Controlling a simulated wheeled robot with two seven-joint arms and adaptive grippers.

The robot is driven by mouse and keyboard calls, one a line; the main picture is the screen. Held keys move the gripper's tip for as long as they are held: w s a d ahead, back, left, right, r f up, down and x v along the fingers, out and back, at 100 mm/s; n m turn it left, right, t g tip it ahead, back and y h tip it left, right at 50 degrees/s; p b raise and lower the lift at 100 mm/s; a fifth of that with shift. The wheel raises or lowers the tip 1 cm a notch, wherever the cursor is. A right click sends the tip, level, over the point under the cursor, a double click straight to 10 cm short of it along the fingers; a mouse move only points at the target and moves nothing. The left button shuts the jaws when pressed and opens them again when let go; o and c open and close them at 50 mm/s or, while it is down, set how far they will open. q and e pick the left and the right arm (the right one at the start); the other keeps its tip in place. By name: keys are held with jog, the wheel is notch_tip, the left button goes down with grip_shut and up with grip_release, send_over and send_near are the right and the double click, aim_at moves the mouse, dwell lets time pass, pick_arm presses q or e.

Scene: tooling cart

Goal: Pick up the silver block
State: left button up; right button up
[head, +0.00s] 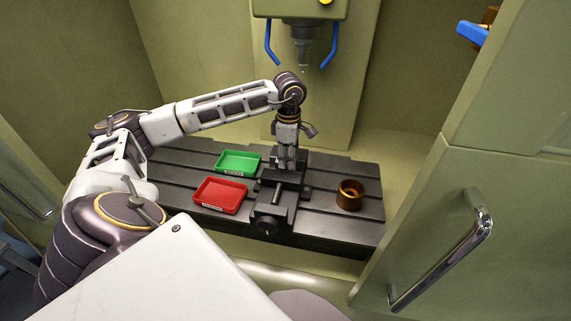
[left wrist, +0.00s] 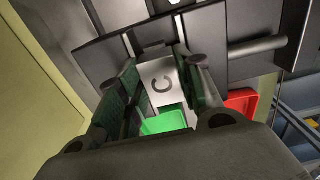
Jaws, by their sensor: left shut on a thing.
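The silver block (left wrist: 158,84), marked with a dark letter C, sits between the fingers of my left gripper in the left wrist view. My left gripper (head: 287,164) points down at the black vise (head: 268,222) on the machine table in the head view. Its fingers are shut on the block. In the head view the block is too small and covered to make out clearly. I cannot tell whether it touches the vise. My right gripper is not in view.
A green tray (head: 238,152) and a red tray (head: 207,208) lie on the slotted black table (head: 325,222), left of the vise. A brown cup-like part (head: 350,203) stands at its right. A spindle (head: 304,45) hangs above. A door with a metal handle (head: 462,255) is at the right.

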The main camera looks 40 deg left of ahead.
pick_arm(q)
jog(key=shift+c, duration=0.7)
jog(key=shift+r, duration=0.15)
notch_tip(320, 180, up, 10)
jog(key=shift+b, duration=0.3)
jog(key=shift+f, duration=0.2)
dwell(0.4)
